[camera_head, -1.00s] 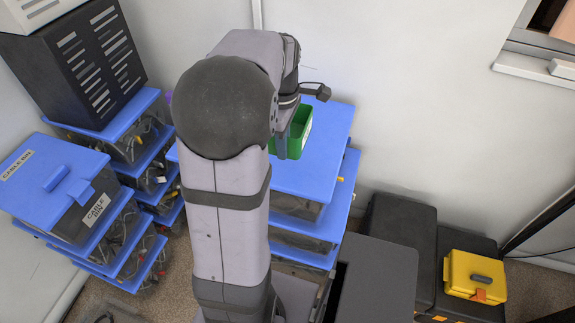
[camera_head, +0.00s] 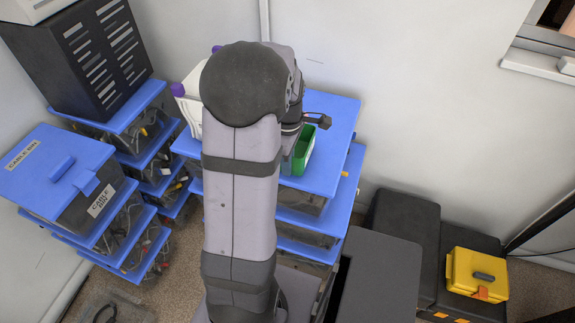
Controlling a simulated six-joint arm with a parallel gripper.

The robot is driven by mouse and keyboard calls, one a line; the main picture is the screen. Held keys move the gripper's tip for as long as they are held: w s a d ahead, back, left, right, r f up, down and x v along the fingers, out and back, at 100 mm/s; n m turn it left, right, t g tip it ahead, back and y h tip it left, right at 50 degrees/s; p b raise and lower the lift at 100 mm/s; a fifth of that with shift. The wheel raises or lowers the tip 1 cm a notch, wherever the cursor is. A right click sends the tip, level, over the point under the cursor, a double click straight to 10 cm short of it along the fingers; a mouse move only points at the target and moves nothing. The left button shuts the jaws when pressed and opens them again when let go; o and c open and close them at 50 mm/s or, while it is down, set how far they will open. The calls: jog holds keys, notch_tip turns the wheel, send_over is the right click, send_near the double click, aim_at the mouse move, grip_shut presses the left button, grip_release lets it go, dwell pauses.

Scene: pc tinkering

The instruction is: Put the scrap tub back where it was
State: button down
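A green tub (camera_head: 304,152), which looks like the scrap tub, is at the blue lid (camera_head: 335,125) on top of the right-hand stack of bins. Only its right part shows; my arm hides the rest. I cannot tell whether it rests on the lid or is held just above it. My gripper (camera_head: 288,165) is at the tub's left side, mostly hidden behind my arm. Its fingers do not show clearly, so its grip on the tub cannot be made out.
A white object with purple knobs (camera_head: 190,105) stands on the left of the same lid. Left are stacked cable bins (camera_head: 60,175) and a black slotted case (camera_head: 95,60). A yellow box (camera_head: 477,275) sits on dark cases at right. The lid's right part is clear.

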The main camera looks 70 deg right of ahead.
jog(key=shift+f, duration=0.25)
jog(key=shift+f, duration=0.1)
jog(key=shift+f, duration=0.1)
jog(key=c, duration=2)
grip_release()
notch_tip(320, 180, up, 12)
jog(key=shift+r, duration=0.2)
